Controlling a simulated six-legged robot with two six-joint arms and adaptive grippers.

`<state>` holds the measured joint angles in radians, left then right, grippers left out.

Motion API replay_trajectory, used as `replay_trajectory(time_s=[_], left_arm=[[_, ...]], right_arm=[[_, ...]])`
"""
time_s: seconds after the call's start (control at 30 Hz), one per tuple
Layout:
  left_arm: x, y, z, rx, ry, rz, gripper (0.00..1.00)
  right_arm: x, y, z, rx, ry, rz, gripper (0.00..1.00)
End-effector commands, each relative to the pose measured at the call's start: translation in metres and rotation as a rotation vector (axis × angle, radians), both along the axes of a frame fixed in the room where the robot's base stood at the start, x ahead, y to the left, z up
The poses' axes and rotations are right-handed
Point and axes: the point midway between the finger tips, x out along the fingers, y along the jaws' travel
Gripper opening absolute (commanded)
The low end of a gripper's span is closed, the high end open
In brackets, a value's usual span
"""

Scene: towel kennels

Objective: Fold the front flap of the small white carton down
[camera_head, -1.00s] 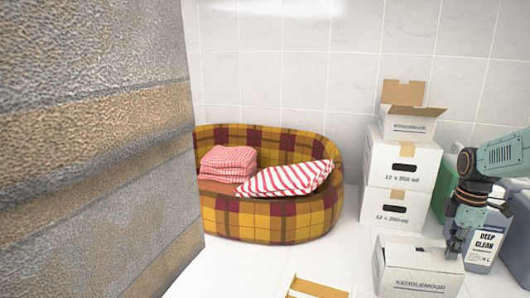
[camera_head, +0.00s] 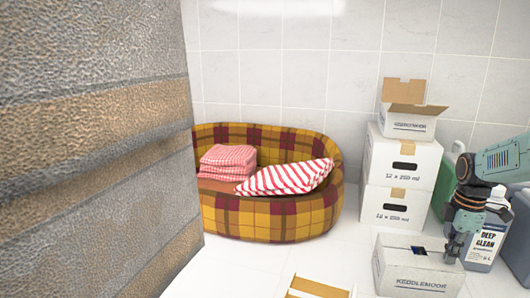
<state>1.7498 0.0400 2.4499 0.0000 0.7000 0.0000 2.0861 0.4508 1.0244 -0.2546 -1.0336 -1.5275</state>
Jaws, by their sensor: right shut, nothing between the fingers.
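A small white carton with lettering on its front (camera_head: 418,281) stands on the floor at the lower right. Its white top panels look folded nearly flat, with a small dark gap near the middle. My right gripper (camera_head: 451,257) is shut and empty, pointing down at the right part of the carton's top. I cannot tell whether its fingertips touch the carton. The gripper hides part of the top, so the exact lie of the front flap is unclear. My left gripper is not in view.
Two larger white boxes (camera_head: 397,205) are stacked behind, with an open carton (camera_head: 408,124) on top. A Deep Clean jug (camera_head: 486,246) stands close right. A plaid basket (camera_head: 270,219) holds folded towels. A rough wall (camera_head: 90,150) fills the left.

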Motion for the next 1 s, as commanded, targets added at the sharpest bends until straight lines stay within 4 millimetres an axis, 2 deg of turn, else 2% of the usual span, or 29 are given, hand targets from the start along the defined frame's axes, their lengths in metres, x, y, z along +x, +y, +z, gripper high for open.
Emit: replay_trajectory(time_s=[0.03,0.23,0.8,1.0], left_arm=[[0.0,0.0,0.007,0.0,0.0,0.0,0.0],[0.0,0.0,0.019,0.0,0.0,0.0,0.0],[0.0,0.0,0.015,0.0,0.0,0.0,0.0],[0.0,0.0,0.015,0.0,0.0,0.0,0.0]], right_arm=[[0.0,0.0,0.009,0.0,-0.001,0.0,0.0],[0.0,0.0,0.027,0.0,-0.001,0.0,0.0],[0.0,0.0,0.071,-0.001,-0.002,0.0,0.0],[0.0,0.0,0.076,0.0,-0.001,0.0,0.0]])
